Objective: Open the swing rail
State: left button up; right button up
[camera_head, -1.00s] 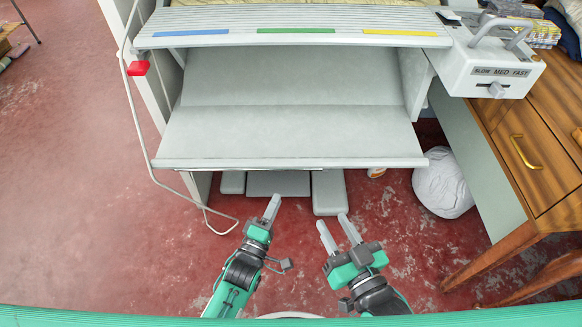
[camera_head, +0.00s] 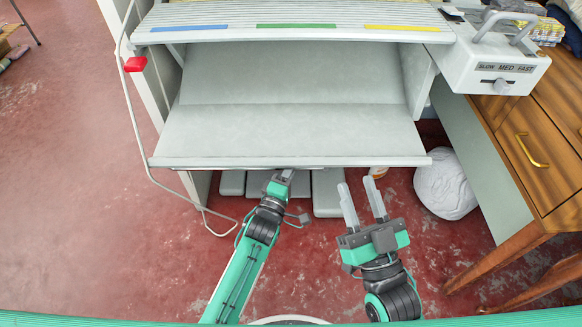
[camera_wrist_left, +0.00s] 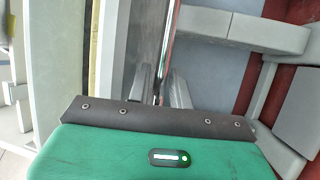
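A thin shiny rail (camera_wrist_left: 168,32) runs away from the camera in the left wrist view, along the front edge of the pale grey feed shelf (camera_head: 290,133). I take it for the swing rail. My left gripper (camera_head: 285,176) is at the underside of that front edge, its fingertips mostly hidden there in the head view. In the left wrist view its two fingers (camera_wrist_left: 161,88) stand apart, one on each side of the rail, with a gap showing. My right gripper (camera_head: 359,190) is open and empty, in front of the shelf's right part.
A white bent tube (camera_head: 135,115) with a red block (camera_head: 135,64) stands at the machine's left. Grey pedals (camera_head: 327,193) lie below the shelf. A white bundle (camera_head: 446,186) and a wooden desk (camera_head: 520,150) are at right.

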pick_arm(q)
grip_shut()
jog(key=shift+s, duration=0.15)
